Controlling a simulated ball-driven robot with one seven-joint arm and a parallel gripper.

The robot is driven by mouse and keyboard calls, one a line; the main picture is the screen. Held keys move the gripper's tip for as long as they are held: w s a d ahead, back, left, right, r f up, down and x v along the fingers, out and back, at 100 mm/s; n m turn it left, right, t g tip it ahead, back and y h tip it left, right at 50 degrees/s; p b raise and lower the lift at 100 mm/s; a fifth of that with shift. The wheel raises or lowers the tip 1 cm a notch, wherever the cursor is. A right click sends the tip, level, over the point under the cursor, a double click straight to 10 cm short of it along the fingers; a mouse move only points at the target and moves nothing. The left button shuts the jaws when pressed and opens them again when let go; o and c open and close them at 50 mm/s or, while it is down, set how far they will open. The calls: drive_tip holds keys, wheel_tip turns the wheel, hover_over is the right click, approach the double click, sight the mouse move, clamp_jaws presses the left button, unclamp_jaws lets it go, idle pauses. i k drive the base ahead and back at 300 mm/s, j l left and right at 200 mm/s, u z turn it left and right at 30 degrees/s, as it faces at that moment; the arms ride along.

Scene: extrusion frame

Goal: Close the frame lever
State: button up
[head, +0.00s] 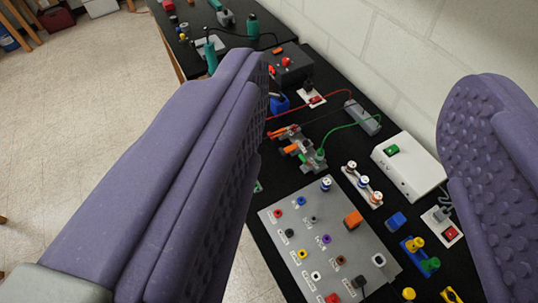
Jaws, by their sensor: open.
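My gripper (372,95) is open, with its two purple, studded fingers wide apart and nothing between them. A small grey frame-like fixture with orange parts (298,148) lies on the black bench beyond and between the fingers, apart from both. It is the likeliest frame, but I cannot tell for sure. It is too small to make out which part is a lever or how it stands. The left finger hides part of the bench beside it.
A grey panel with coloured sockets (330,250) lies on the black bench nearer me. A white box with a green switch (408,165) stands right of the fixture. Red and green leads (345,128) run by the fixture. A white block wall (385,60) bounds the bench behind.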

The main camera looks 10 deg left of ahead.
sight(302, 157)
drive_tip(key=i+j, duration=0.35)
drive_tip(key=i, duration=0.15)
drive_tip(key=i+j, duration=0.4)
drive_tip(key=i, duration=0.05)
